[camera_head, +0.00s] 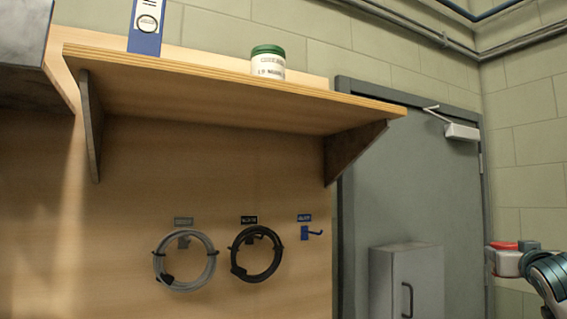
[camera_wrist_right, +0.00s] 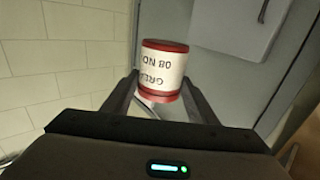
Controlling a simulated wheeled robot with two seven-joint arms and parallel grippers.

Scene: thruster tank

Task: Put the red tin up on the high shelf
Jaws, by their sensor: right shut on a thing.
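The red tin (camera_wrist_right: 163,70) has a red lid, a red base rim and a white label with black lettering. In the right wrist view it sits between the two fingers of my right gripper (camera_wrist_right: 166,95), which is shut on it. In the head view the red tin (camera_head: 504,246) is at the far right edge, beside my right gripper (camera_head: 522,258), below shelf height and well to the right of the shelf. The high shelf (camera_head: 230,95) is a wooden board on two dark brackets at upper left. My left gripper is not in view.
A green-lidded white tin (camera_head: 268,62) and a blue binder (camera_head: 146,27) stand on the shelf. Its right part looks clear. Below hang a grey cable coil (camera_head: 185,262), a black coil (camera_head: 256,254) and an empty blue hook (camera_head: 310,233). A grey door (camera_head: 410,180) and cabinet (camera_head: 405,280) are at right.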

